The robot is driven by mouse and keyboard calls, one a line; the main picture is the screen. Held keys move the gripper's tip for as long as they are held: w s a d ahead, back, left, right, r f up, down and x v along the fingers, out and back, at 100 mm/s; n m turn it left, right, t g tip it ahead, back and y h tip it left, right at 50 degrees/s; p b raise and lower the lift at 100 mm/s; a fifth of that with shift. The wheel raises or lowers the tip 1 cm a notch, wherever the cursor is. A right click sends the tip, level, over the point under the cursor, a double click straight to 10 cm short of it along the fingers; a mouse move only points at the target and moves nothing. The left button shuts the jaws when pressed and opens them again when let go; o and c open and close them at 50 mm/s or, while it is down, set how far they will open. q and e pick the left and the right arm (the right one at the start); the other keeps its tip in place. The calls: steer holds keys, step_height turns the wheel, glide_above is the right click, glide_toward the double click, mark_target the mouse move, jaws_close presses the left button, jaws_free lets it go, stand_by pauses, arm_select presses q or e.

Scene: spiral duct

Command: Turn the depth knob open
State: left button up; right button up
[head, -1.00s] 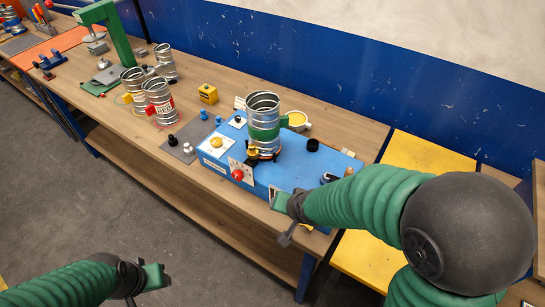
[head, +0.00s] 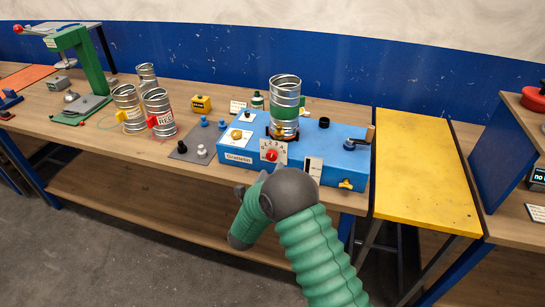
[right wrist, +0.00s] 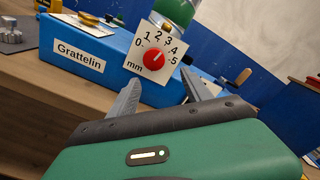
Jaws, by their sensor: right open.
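The red depth knob (head: 271,155) sits on a white dial plate on the front of the blue machine (head: 342,160). In the right wrist view the knob (right wrist: 153,60) shows close up, with numbers from 0 to 5 and "mm" around it. My right gripper (right wrist: 163,92) is open, its two grey fingers pointing at the dial, one below left and one below right of the knob, apart from it. In the head view my right arm reaches up to the front of the machine, and its fingertips are mostly hidden. My left gripper is out of view.
A metal duct can with a green band (head: 285,105) stands on the machine. Several cans, a yellow box (head: 201,104) and a green press (head: 75,70) stand to the left. A yellow board (head: 420,165) lies right.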

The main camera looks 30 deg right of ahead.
mark_target(271, 158)
steer(key=w, duration=0.1)
steer(key=w+r, duration=0.1)
steer(key=w, duration=0.1)
steer(key=w+d+p, duration=0.1)
steer(key=w, duration=0.1)
steer(key=shift+d+r, duration=0.1)
steer(key=shift+r, duration=0.15)
steer(key=d, duration=0.1)
steer(key=d+f, duration=0.1)
steer(key=d, duration=0.1)
steer(key=shift+s+d, duration=0.15)
steer(key=c, duration=0.4)
steer(key=shift+s+r, duration=0.1)
steer(key=shift+c, duration=1.4)
steer(key=shift+w+a, duration=0.2)
steer(key=shift+a, duration=0.1)
steer(key=shift+c, duration=1.4)
steer(key=shift+w+a, duration=0.2)
steer(key=shift+a, duration=0.25)
jaws_close()
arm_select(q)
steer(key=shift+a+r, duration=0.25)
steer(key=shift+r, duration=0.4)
arm_select(e)
steer(key=shift+d, duration=0.2)
